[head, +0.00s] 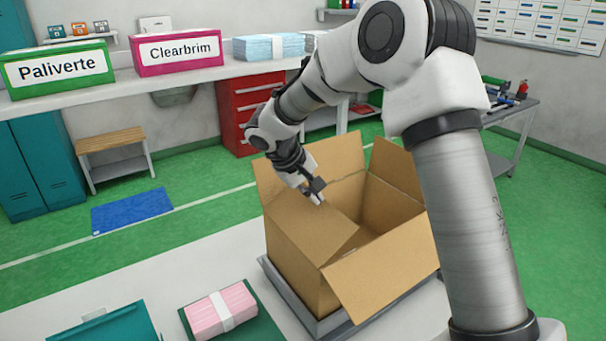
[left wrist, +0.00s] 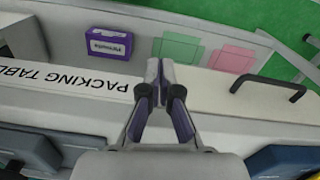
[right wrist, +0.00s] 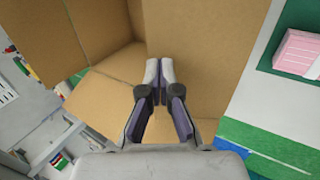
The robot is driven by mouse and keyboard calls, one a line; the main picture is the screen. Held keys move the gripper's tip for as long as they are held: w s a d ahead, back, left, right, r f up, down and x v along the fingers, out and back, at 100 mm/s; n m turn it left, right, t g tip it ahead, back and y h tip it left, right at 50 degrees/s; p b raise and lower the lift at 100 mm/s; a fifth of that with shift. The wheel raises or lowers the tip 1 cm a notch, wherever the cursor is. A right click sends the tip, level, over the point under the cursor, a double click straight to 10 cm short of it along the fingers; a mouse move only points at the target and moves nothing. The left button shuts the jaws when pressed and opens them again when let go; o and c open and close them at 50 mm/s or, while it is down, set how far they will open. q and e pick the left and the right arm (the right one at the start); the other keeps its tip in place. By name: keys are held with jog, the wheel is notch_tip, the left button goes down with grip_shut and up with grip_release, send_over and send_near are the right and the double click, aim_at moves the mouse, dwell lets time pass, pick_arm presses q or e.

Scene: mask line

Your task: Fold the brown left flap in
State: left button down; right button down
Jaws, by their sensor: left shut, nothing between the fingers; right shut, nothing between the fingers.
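The open brown box (head: 292,262) stands on a grey tray (head: 330,322) on the table. Its left flap (head: 318,232) lies tilted inward over the left part of the opening. The back flap (head: 338,152) stands up, the right flap (head: 397,168) stands up, and the front flap (head: 383,262) slopes outward. My right gripper (head: 318,194) is shut and empty, just above the left flap's far part; touching or apart, I cannot tell. In the right wrist view my gripper (right wrist: 160,72) is over brown cardboard (right wrist: 200,45). My left gripper (left wrist: 158,75) is shut and empty, away from the box.
A pink pack (head: 220,311) lies on a green pad left of the box, near a teal container (head: 105,328). Behind stand the Paliverte (head: 62,70) and Clearbrim (head: 178,52) boxes on a shelf. The left wrist view shows a purple box (left wrist: 108,45) and a dark handle (left wrist: 268,88).

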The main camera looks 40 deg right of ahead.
jog(key=shift+s+d+f, duration=0.1)
jog(key=shift+d+f, duration=0.2)
jog(key=shift+f, duration=0.05)
jog(key=shift+d+f, duration=0.1)
jog(key=shift+f, duration=0.1)
jog(key=shift+w+f, duration=0.1)
jog(key=shift+w, duration=0.15)
jog(key=shift+s, duration=0.1)
